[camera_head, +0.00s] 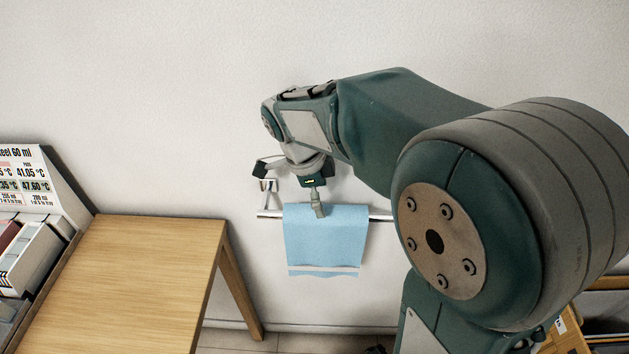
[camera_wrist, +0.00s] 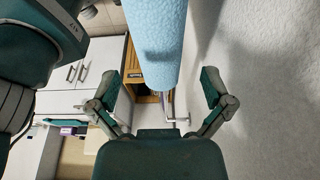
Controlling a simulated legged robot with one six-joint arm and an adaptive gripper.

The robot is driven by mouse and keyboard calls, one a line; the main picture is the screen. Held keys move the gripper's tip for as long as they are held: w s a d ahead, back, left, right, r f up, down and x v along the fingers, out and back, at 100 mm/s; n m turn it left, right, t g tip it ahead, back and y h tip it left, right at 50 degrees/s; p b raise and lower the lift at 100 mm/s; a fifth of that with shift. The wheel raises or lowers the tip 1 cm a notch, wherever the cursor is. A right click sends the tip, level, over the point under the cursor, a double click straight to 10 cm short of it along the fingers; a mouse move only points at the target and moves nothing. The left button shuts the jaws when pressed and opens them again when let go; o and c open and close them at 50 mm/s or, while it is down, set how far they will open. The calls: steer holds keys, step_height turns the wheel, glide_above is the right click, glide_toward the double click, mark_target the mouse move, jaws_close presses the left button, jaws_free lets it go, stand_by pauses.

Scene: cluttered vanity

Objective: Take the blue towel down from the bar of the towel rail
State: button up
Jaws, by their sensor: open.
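The blue towel (camera_head: 325,238) hangs folded over the bar (camera_head: 379,217) of the towel rail on the wall. A white stripe runs near its lower edge. My gripper (camera_head: 317,203) is at the towel's top edge by the bar. In the wrist view the towel (camera_wrist: 155,35) comes in from the top, between the two spread fingers of my gripper (camera_wrist: 160,88). The fingers stand apart on both sides of it, and I see no contact. A pale rail end (camera_wrist: 176,120) shows below the towel. My arm hides part of the bar's right side in the head view.
A wooden table (camera_head: 140,265) stands at the lower left. A display stand (camera_head: 35,190) with boxes is beside it. The wall (camera_head: 180,90) is close behind the towel. White cabinets (camera_wrist: 85,70) show in the wrist view. The wall above the table is clear.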

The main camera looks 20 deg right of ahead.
mark_target(328, 218)
steer(key=x, duration=0.6)
steer(key=shift+a, duration=0.25)
steer(key=shift+d+f, duration=0.2)
steer(key=shift+f, duration=0.1)
